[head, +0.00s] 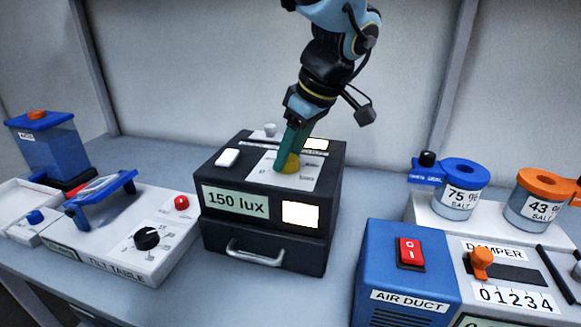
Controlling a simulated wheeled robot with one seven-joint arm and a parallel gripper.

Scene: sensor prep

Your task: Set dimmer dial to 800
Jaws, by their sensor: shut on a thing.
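The dimmer box (215,230) is a black unit in the middle of the bench. Its front label reads "150 lux". On its pale top plate (262,178) sits a yellow dial (293,166), partly hidden by the fingers. The markings around the dial are too small to read. My gripper (289,160) reaches down from above with teal fingers and is shut on the yellow dial.
Left is the tilt table (150,262) with a black knob (147,238) and red button (182,202). Right are the blue air duct box (400,270), an orange damper lever (480,262) and two salt jars (459,195). A white switch (228,157) sits beside the dial plate.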

